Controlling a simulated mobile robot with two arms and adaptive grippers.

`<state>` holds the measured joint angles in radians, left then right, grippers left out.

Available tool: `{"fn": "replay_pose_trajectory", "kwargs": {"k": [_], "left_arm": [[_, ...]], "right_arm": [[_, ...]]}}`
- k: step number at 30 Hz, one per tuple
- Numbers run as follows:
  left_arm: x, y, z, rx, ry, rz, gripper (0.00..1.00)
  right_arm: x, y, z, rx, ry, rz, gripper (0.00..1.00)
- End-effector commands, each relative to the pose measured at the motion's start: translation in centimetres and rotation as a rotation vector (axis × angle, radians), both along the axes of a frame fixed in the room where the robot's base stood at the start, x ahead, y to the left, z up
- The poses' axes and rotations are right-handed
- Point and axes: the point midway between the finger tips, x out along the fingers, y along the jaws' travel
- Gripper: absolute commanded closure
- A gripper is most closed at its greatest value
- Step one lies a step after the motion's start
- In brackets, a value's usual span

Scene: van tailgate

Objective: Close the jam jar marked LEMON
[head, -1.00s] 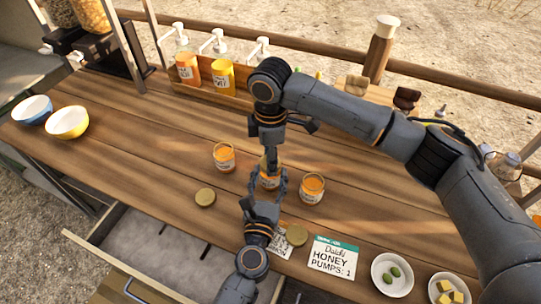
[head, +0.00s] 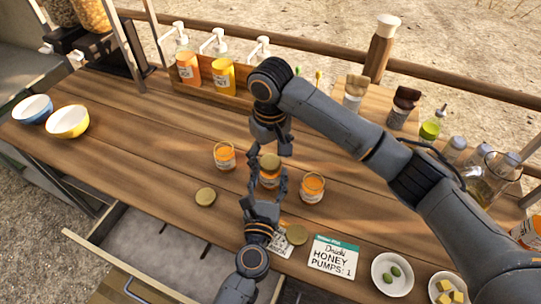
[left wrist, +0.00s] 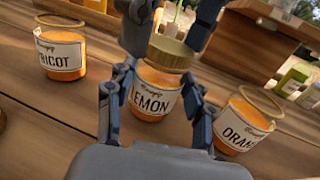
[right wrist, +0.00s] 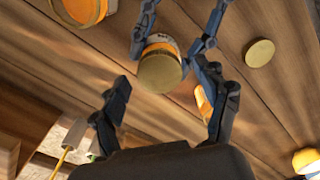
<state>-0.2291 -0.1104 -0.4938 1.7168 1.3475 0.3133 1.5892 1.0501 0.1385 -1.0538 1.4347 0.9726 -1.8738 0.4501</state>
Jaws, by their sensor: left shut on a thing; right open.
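The LEMON jar (left wrist: 152,92) stands on the wooden counter, holding orange jam, with a gold lid (left wrist: 170,52) on its mouth. The lid also shows in the head view (head: 270,162); I cannot tell whether it is screwed tight. My left gripper (left wrist: 158,92) is shut around the jar's body. My right gripper (head: 277,148) is open and empty just above and behind the lid, apart from it. In the right wrist view its fingers (right wrist: 170,98) are spread, with the lidded jar (right wrist: 160,68) beyond them.
Lidless apricot jar (head: 224,156) and orange jar (head: 312,188) flank the LEMON jar closely. Loose gold lids lie at left (head: 205,196) and near the front (head: 297,235). A honey card (head: 333,258) and small bowls (head: 392,274) are at front right.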

Motion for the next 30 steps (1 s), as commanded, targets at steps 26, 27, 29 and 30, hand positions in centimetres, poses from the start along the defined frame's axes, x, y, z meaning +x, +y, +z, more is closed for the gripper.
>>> {"fn": "replay_pose_trajectory", "kwargs": {"k": [26, 27, 29, 30], "left_arm": [[0.0, 0.0, 0.0, 0.0, 0.0, 0.0, 1.0], [0.0, 0.0, 0.0, 0.0, 0.0, 0.0, 1.0], [0.0, 0.0, 0.0, 0.0, 0.0, 0.0, 1.0], [0.0, 0.0, 0.0, 0.0, 0.0, 0.0, 1.0]], "right_arm": [[0.1, 0.0, 11.7, -0.001, -0.002, -0.001, 0.26], [0.1, 0.0, 11.8, -0.002, -0.001, -0.001, 0.26], [0.0, 0.0, 12.0, 0.0, 0.0, 0.0, 0.26], [0.0, 0.0, 12.0, -0.001, 0.001, 0.0, 0.26]]}}
